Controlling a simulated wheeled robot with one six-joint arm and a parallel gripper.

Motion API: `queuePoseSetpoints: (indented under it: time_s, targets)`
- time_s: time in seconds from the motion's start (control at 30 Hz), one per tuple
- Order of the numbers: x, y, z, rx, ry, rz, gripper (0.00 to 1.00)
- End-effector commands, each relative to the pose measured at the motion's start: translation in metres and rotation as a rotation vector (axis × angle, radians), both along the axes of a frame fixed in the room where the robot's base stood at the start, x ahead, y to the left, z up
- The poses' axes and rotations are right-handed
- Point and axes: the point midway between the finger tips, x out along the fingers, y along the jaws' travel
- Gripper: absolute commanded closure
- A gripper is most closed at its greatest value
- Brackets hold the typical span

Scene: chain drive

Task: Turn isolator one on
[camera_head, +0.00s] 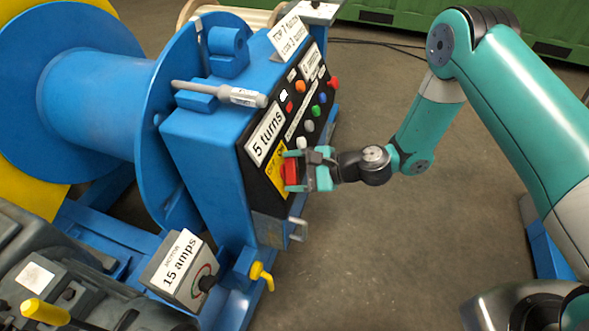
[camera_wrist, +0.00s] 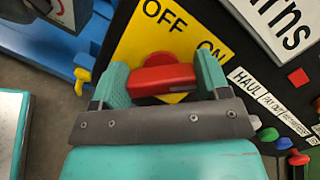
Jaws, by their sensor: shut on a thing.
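The isolator's red handle (camera_head: 290,172) sits on a yellow plate on the black control panel of the blue machine. In the wrist view the red handle (camera_wrist: 162,80) lies roughly crosswise between my fingers, in front of a round red part. The yellow plate (camera_wrist: 135,45) reads OFF at the top and ON to the right. The right end of the handle lies below the ON word. My gripper (camera_head: 294,170) is shut on the handle, one finger at each end. The fingers and palm hide part of the handle and the lower plate.
Several coloured buttons (camera_head: 310,125) and a "5 turns" label (camera_head: 265,135) are above the isolator on the panel. A metal hasp (camera_head: 298,230) projects below it. A motor box (camera_head: 182,270) labelled 15 amps and a yellow tap (camera_head: 261,275) stand lower left. Open floor (camera_head: 370,260) lies to the right.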

Motion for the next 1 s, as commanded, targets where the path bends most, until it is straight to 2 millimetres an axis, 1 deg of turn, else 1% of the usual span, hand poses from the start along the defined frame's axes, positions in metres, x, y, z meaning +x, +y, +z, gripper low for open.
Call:
queuePoseSetpoints:
  time_s: [0.4,0.43,0.47,0.5,0.53,0.87,1.0]
  targets:
    - [-0.0002,-0.0012,-0.0014,-0.001,0.010,-0.006,0.55]
    - [-0.0002,-0.0012,-0.0014,-0.001,0.010,-0.006,0.26]
    - [-0.0003,-0.0011,-0.0013,-0.001,0.010,-0.006,0.19]
    - [-0.0003,-0.0009,-0.0013,0.000,0.010,-0.006,0.10]
    - [-0.0003,-0.0008,-0.0012,0.000,0.009,-0.005,0.05]
    - [-0.0002,0.0002,-0.0006,0.001,0.006,-0.003,0.05]
    - [-0.0005,-0.0032,0.0006,0.001,0.007,-0.005,0.05]
